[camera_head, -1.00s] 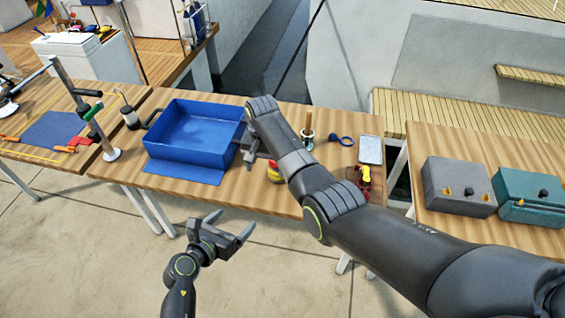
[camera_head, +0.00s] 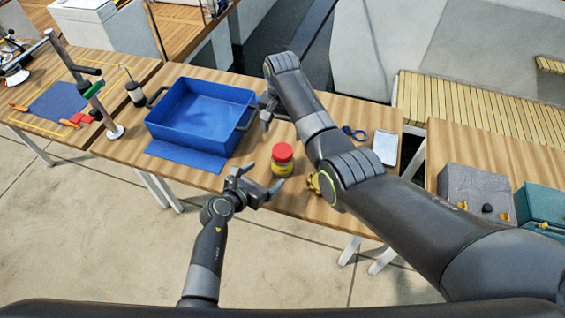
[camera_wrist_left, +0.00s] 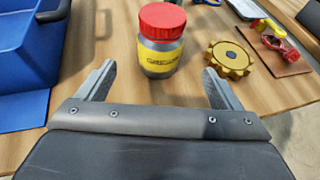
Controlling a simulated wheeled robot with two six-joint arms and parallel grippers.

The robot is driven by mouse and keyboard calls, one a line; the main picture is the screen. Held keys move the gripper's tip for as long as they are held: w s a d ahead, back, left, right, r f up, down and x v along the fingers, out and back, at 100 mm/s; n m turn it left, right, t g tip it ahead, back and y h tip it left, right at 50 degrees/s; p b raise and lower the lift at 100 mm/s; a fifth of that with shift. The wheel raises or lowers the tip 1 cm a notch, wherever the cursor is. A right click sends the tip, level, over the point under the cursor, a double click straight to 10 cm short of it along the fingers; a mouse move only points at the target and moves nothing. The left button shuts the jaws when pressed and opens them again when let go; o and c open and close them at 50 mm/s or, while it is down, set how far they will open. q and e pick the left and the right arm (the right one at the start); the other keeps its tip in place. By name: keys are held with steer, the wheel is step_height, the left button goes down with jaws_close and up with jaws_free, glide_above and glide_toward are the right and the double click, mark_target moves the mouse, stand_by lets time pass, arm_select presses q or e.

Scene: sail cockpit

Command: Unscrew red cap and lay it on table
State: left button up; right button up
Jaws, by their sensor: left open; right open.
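A jar (camera_head: 280,167) with a yellow label stands upright on the wooden table, its red cap (camera_head: 282,152) on top. In the left wrist view the jar (camera_wrist_left: 160,57) and red cap (camera_wrist_left: 162,20) show just beyond and between my left fingers. My left gripper (camera_head: 261,181) is open and empty at the table's front edge, a little left of and in front of the jar; it also shows in the left wrist view (camera_wrist_left: 160,82). My right gripper (camera_head: 260,112) is open above the table by the blue bin, behind the jar. The table (camera_head: 237,172) has bare wood around the jar.
A blue bin (camera_head: 165,132) stands left of the jar. A yellow knobbed wheel (camera_wrist_left: 230,59) lies right of it, with a brown board (camera_wrist_left: 280,54) beyond. A white tablet-like item (camera_head: 385,147) and blue ring (camera_head: 354,132) lie at the back right. My right arm crosses over the table's right side.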

mark_target(283, 150)
arm_select(q)
steer(key=shift+x, duration=5.55)
steer(key=shift+c, duration=0.4)
jaws_close()
arm_select(e)
steer(key=shift+f, duration=4)
steer(key=c, duration=1)
steer(key=n, duration=0.6)
